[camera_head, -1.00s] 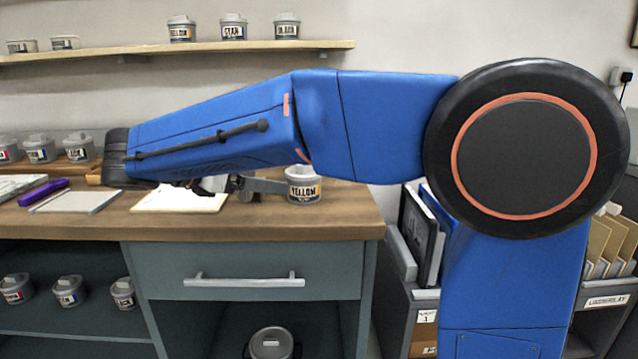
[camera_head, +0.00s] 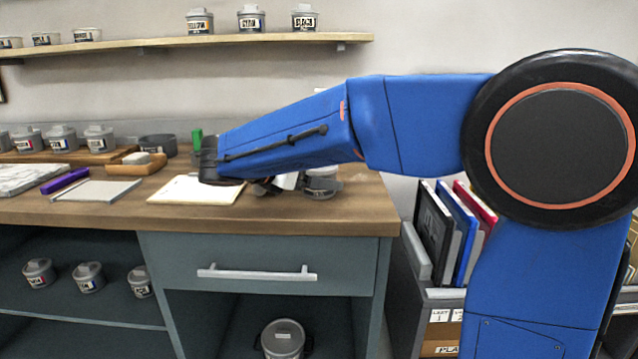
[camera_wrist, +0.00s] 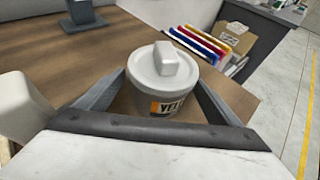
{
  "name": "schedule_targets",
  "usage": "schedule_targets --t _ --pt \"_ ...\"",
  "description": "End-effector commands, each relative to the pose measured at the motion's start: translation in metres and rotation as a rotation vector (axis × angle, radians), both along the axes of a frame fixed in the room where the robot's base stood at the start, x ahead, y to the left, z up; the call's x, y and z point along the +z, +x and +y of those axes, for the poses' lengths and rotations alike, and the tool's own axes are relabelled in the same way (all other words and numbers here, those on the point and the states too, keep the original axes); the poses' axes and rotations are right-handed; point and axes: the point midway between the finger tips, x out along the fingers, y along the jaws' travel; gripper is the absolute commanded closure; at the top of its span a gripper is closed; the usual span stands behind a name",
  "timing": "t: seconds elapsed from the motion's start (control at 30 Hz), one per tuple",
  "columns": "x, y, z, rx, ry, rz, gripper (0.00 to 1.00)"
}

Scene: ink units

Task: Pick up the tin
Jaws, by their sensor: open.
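My gripper (camera_wrist: 161,84) is open, with one finger on each side of the tin. I cannot tell whether either finger touches it. The near lower part of the tin is hidden behind the gripper's body. In the head view the tin (camera_head: 321,178) is near the worktop's right end, partly covered by my gripper (camera_head: 325,186).
A pale pad (camera_head: 190,190) lies left of the tin under my arm. Coloured folders (camera_head: 462,215) stand beyond the worktop's right edge. A shelf (camera_head: 180,43) with tins hangs above.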

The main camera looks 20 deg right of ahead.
Motion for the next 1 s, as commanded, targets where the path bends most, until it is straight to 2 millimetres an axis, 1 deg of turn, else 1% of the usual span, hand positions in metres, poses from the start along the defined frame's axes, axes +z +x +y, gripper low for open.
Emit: schedule_targets --t 0.17,0.5,0.6,0.77,0.87,0.9,0.97,1.0 --pt "-0.002 0.003 -0.007 -0.001 0.0 0.0 0.12" --pt "-0.016 0.02 -0.042 -0.002 0.0 0.001 0.12" --pt "-0.018 0.022 -0.045 0.0 0.0 0.0 0.12" --pt "-0.017 0.022 -0.045 0.0 0.0 0.0 0.12" --pt "-0.017 0.022 -0.045 0.0 0.0 0.0 0.34" --pt "-0.017 0.022 -0.045 0.0 0.0 0.0 0.43" --pt "-0.017 0.022 -0.045 0.0 0.0 0.0 0.58" --pt "-0.017 0.022 -0.045 0.0 0.0 0.0 0.67"
